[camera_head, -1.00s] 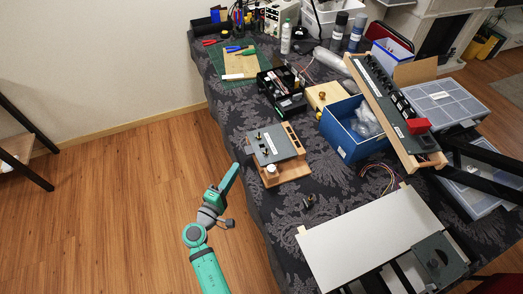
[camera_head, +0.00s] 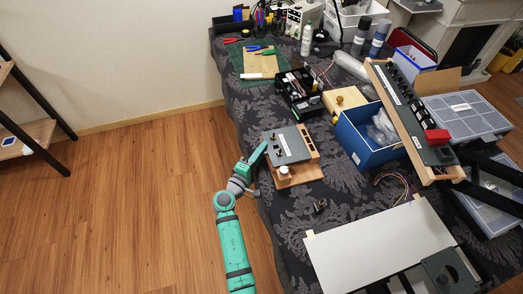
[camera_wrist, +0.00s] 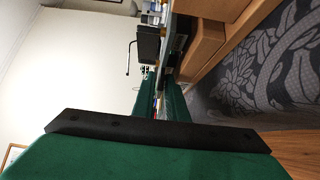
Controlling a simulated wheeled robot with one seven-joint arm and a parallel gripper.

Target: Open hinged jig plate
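The jig has a grey plate (camera_head: 288,145) lying flat over a wooden base (camera_head: 302,174), with small dark fittings on top and a pale round knob (camera_head: 284,170) at its front corner. It sits near the table's left edge. My gripper (camera_head: 260,151) is at the plate's left side, close to its edge; contact cannot be made out. In the wrist view, the green fingers of my gripper (camera_wrist: 160,98) show a narrow gap with nothing clearly held between them. The grey plate's edge and wood lie just beyond, seen edge-on.
Behind the jig stand a black box (camera_head: 299,92) and a yellowish box (camera_head: 344,99). A blue bin (camera_head: 362,149) and a slanted switch panel (camera_head: 402,108) are to the right. A white board (camera_head: 378,244) lies in front. The floor left of the table is open.

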